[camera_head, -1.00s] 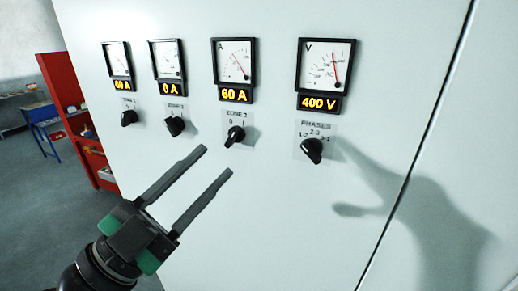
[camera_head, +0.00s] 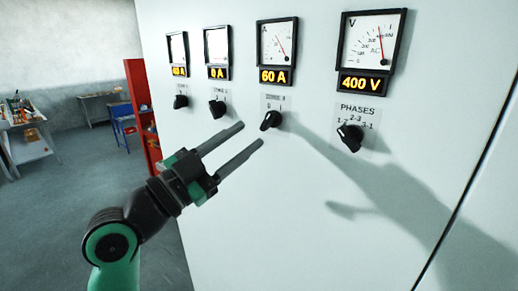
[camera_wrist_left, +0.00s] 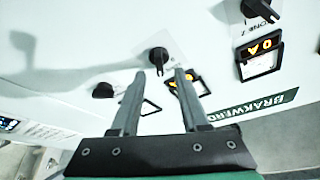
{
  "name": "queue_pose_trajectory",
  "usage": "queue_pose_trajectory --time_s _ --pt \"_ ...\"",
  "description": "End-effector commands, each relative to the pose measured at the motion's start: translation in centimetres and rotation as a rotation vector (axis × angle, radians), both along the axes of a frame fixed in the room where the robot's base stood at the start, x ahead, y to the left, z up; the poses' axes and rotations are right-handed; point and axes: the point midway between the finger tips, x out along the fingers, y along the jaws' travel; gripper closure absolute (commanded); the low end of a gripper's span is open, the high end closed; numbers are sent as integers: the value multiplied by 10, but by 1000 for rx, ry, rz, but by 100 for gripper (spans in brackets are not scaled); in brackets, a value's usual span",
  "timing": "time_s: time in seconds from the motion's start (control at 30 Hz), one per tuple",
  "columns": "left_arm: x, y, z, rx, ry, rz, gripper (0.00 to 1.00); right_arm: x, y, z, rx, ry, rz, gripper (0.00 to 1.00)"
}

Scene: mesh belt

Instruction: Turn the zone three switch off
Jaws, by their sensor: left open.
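The zone three switch (camera_head: 271,120) is a small black knob on the white panel, below a meter whose orange display (camera_head: 277,76) reads 60 A. Its handle slants between upper right and lower left. My left gripper (camera_head: 252,134) is open and empty, its two fingers pointing at this knob from the lower left. In the left wrist view a black knob (camera_wrist_left: 159,57), which appears to be the zone three one, lies just beyond and between the open fingertips (camera_wrist_left: 158,74). I see no contact with it. My right gripper is out of view.
The zone 2 knob (camera_head: 216,108), under a 0 A display, and another knob (camera_head: 181,101) sit to the left. The PHASES knob (camera_head: 350,138), under a 400 V display (camera_head: 364,83), sits to the right. The panel below the knobs is clear.

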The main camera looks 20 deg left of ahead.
Motion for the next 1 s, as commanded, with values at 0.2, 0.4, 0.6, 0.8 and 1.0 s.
queue_pose_trajectory --time_s 0.2,0.4,0.6,0.8,1.0 --pt "23 -12 12 -1 2 -3 55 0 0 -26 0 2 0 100" --pt "37 -18 16 0 1 -1 55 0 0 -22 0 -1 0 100" --pt "38 -19 16 -1 0 0 55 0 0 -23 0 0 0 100" --pt "38 -19 16 0 0 0 84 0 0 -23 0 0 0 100" --pt "38 -18 15 0 0 0 100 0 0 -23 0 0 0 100"
